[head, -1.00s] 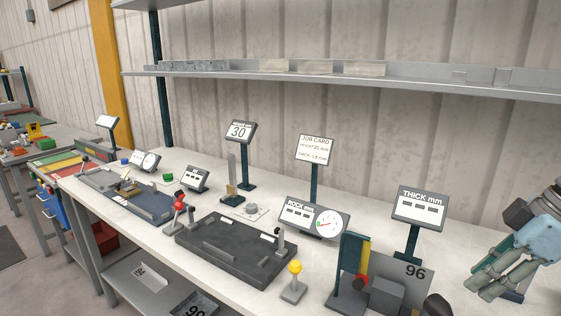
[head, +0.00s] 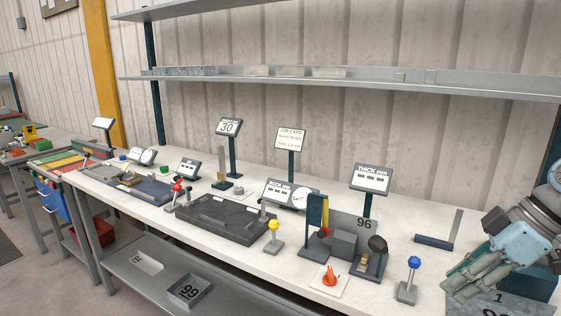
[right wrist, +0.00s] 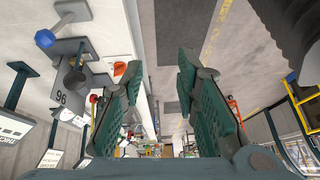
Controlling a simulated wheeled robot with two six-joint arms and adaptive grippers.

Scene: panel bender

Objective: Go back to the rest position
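My right gripper (head: 462,285) is at the right of the head view, in front of the right end of the bench. In the right wrist view its two green fingers (right wrist: 160,95) stand wide apart with nothing between them. The floor and the bench edge show past them. My left gripper is in neither view.
The white bench (head: 400,262) carries a black tray (head: 222,222), a yellow-knobbed post (head: 273,238), a thickness gauge (head: 345,243) marked 96, an orange item (head: 330,277) and a blue-knobbed post (head: 408,280). The blue-knobbed post is nearest my right gripper. A shelf (head: 350,82) runs above.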

